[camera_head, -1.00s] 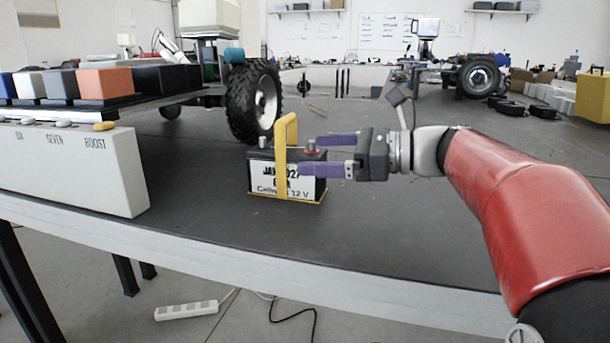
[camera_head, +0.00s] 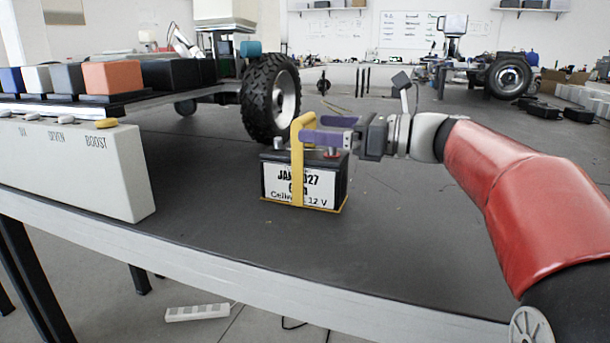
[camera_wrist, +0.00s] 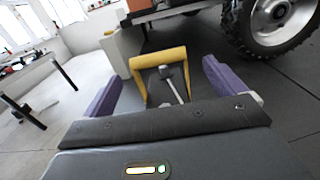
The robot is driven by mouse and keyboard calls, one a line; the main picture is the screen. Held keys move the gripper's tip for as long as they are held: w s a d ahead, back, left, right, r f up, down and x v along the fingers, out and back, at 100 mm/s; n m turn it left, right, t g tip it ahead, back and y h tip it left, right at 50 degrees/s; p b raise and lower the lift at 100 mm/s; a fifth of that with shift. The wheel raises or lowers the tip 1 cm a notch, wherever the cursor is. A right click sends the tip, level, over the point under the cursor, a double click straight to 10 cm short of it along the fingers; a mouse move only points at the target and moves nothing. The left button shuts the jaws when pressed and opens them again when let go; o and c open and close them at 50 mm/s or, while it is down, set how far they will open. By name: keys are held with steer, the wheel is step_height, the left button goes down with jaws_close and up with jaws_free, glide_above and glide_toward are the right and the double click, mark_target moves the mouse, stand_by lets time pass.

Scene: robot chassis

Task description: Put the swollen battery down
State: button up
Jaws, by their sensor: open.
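The battery (camera_head: 325,188) is a black box with a white label, a yellow base edge and a yellow handle (camera_head: 297,150). It stands upright on the dark tabletop. My gripper (camera_head: 325,140) is open at handle height, with its purple fingers reaching left over the battery's top. In the wrist view, the yellow handle (camera_wrist: 160,58) shows between the two spread fingers of my gripper (camera_wrist: 160,85), apart from both. A grey terminal and rod lie below the handle there. Part of the battery's top is hidden by the fingers. I cannot tell whether the casing is swollen.
A wheeled chassis with a big black tyre (camera_head: 270,98) stands close behind the battery. A white box (camera_head: 75,165) with printed labels is at the left. The tabletop (camera_head: 420,250) is clear to the front and right, and its pale front edge is near.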

steer(key=shift+x, duration=1.35)
steer(key=c, duration=2.1)
steer(key=shift+r, duration=0.3)
jaws_close()
